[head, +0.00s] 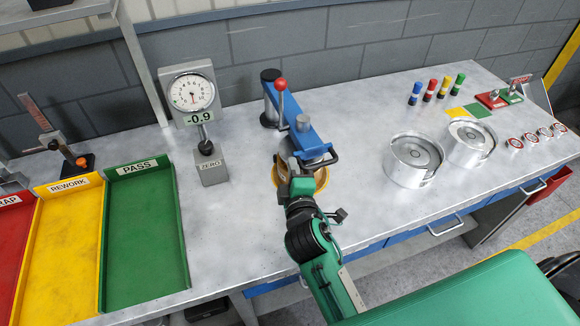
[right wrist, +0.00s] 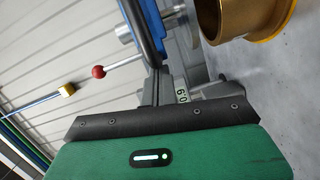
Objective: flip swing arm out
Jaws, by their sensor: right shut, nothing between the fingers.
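The blue swing arm (head: 308,138) runs from its post (head: 268,98) at the back toward the front of the bench, over a brass cup with a yellow rim (head: 321,181). A black handle (head: 325,161) is at its front end. My right gripper (head: 301,172) is shut and empty, close by the handle, and hides part of the cup. I cannot tell whether it touches the handle. In the right wrist view the black handle (right wrist: 144,32) rises just beyond the fingers, and the brass cup (right wrist: 235,18) is at the upper right. My left gripper is not in view.
A red-knobbed lever (head: 281,86) stands by the post. A dial gauge stand (head: 212,165) is to the left, beside the green PASS tray (head: 146,238). Two metal cylinders (head: 408,176) (head: 467,153) stand to the right. The bench between gauge and post is clear.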

